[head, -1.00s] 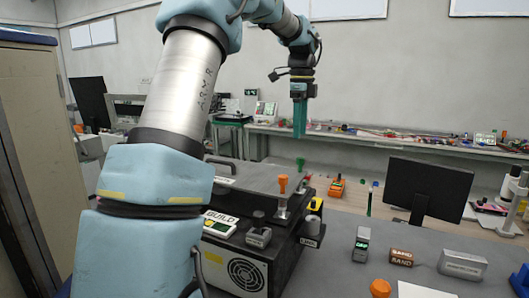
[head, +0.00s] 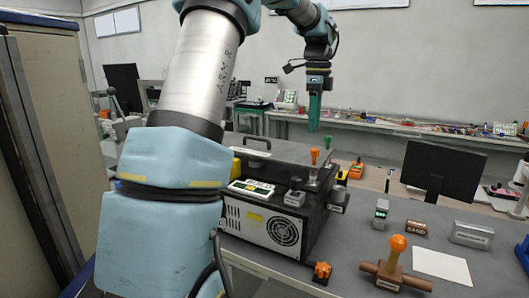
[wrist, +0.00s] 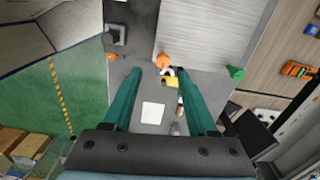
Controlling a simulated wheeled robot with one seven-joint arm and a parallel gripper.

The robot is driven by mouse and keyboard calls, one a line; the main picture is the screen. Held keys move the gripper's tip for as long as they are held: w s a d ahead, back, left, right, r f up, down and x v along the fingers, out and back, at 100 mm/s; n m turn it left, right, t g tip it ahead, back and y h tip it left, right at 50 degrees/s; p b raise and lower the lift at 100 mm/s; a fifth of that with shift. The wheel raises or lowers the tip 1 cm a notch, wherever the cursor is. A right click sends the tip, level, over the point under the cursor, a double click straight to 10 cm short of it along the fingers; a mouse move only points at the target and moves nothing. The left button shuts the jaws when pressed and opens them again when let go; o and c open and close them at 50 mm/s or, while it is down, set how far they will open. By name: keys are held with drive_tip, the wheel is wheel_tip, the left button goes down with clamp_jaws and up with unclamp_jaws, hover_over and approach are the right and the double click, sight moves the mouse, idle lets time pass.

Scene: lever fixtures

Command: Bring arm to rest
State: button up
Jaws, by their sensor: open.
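My gripper (head: 314,112) hangs with its green fingers pointing down, raised in the air above and behind the dark machine box (head: 262,150) in the head view. In the wrist view my gripper (wrist: 159,72) has its two green fingers spread apart with nothing held between them. An orange-topped lever (head: 314,157) and a green-topped lever (head: 328,142) stand upright on the box's right side. They also show below the fingers in the wrist view, the orange knob (wrist: 163,61) and the green knob (wrist: 237,73). The fingers appear clear of both.
A wooden-based fixture with an orange knob (head: 397,244) stands on the grey bench beside a white sheet (head: 442,265). Small blocks (head: 416,228) and a dark monitor (head: 443,169) are to the right. A tall cabinet (head: 50,120) stands at the left. The air around the gripper looks free.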

drive_tip(key=s+a+f+n+t+b, duration=0.1)
drive_tip(key=s+a+f+n, duration=1.7)
drive_tip(key=s+a+n, duration=0.2)
drive_tip(key=shift+s+a+f+n+t, duration=0.35)
drive_tip(key=shift+s+n, duration=0.3)
drive_tip(key=shift+n, duration=0.25)
drive_tip(key=shift+a, duration=0.1)
